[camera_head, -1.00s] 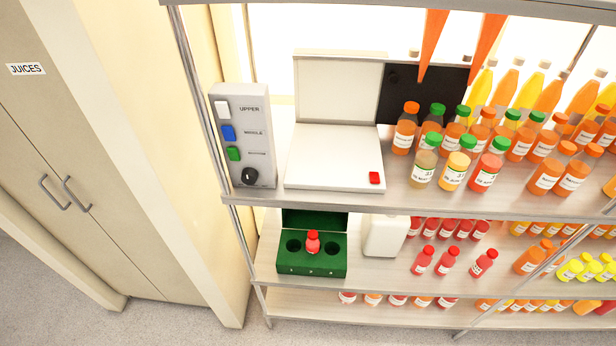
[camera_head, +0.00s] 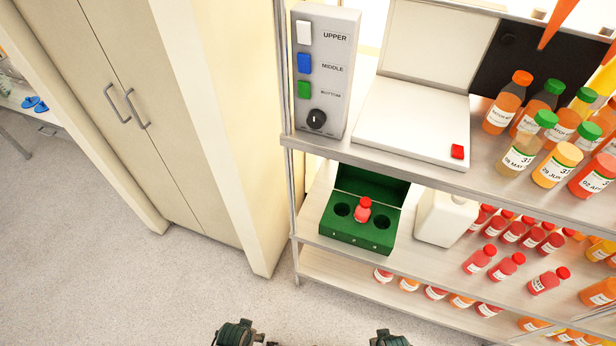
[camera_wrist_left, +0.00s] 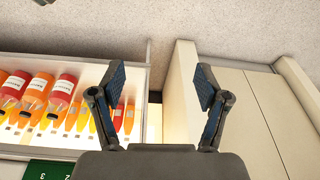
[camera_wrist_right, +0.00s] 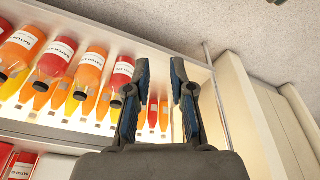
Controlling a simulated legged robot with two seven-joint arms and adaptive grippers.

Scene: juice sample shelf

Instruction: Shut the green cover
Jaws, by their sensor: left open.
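The green box (camera_head: 345,231) stands on the shelf below the white device. Its green cover (camera_head: 372,187) is raised at the back, so the box is open. A small red-capped bottle (camera_head: 363,210) stands in the middle hole; the holes on both sides look empty. A corner of the box also shows at the lower left of the left wrist view (camera_wrist_left: 45,170). My left gripper (camera_wrist_left: 160,82) is open and empty. My right gripper (camera_wrist_right: 160,72) has a narrower gap between its fingers and holds nothing. Neither gripper touches the box.
A white jug (camera_head: 443,219) stands just right of the box. The upper shelf edge (camera_head: 390,163) overhangs it, carrying the button panel (camera_head: 325,70), the white device (camera_head: 412,120) and juice bottles. A cabinet (camera_head: 100,110) is left; the floor in front is clear.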

